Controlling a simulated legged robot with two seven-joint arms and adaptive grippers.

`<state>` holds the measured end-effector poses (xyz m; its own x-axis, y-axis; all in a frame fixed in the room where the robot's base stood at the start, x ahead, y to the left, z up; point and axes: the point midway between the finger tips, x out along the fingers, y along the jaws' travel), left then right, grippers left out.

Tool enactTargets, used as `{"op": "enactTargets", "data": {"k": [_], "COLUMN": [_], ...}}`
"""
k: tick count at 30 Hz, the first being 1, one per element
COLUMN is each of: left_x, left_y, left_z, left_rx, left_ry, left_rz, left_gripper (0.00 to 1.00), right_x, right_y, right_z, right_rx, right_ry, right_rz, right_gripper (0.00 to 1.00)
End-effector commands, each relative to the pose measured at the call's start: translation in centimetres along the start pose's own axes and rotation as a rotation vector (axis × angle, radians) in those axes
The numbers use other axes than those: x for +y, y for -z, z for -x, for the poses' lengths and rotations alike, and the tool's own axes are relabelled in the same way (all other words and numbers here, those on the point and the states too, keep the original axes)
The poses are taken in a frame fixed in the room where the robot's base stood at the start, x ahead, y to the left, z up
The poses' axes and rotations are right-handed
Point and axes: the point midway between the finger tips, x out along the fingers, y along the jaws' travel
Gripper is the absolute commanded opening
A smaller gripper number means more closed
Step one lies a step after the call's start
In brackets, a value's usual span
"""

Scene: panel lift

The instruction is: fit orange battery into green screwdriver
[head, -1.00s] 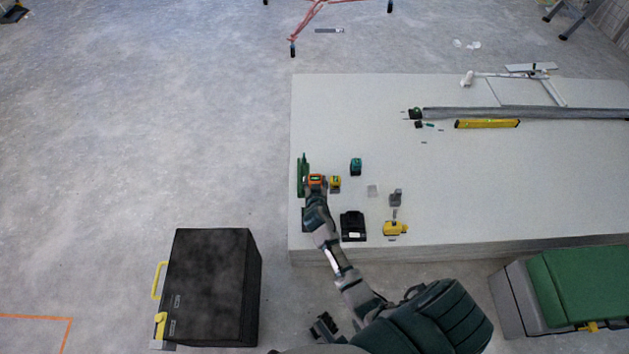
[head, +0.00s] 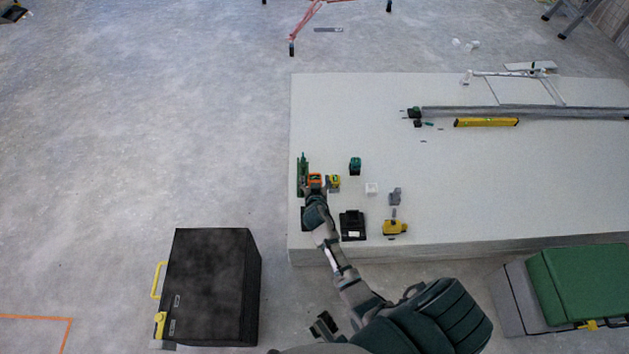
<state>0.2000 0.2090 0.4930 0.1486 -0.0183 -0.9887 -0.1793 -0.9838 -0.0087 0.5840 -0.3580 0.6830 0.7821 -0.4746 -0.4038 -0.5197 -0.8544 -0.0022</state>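The green screwdriver (head: 303,170) is at the left edge of the pale panel stack, its long shape pointing away from me. The orange battery (head: 315,179) is just right of it, with a dark top face; a gap between the two is too small to tell. My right gripper (head: 313,190) is at the near side of the orange battery, over the stack. Its fingers are small and dark, so I cannot tell whether they grip the battery. A dark part at the bottom (head: 324,325) may be my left gripper; its fingers are unclear.
A yellow battery (head: 333,183) and a teal one (head: 355,166) stand to the right. A black charger-like block (head: 352,225), a yellow tool (head: 394,227) and a small white block (head: 371,188) are nearby.

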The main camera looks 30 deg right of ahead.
Motion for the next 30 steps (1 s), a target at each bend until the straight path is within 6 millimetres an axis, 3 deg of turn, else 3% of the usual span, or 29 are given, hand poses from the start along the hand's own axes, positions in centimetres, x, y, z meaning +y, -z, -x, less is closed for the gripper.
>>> {"op": "enactTargets", "data": {"k": [8, 21, 30], "left_x": [0.0, 0.0, 0.0], "left_y": [0.0, 0.0, 0.0], "left_z": [0.0, 0.0, 0.0], "left_rx": [0.0, 0.0, -0.001], "left_ry": [0.0, 0.0, 0.0], "left_rz": [0.0, 0.0, 0.0], "left_gripper": [0.0, 0.0, 0.0], "right_x": [0.0, 0.0, 0.0], "right_y": [-0.2, -0.2, -0.2], "right_z": [0.6, 9.3, 11.9], "right_rx": [-0.003, -0.003, -0.002], "right_ry": [0.0, 0.0, -0.001], "right_rz": [-0.001, -0.003, 0.0], "right_gripper": [0.81, 0.81, 0.81]}}
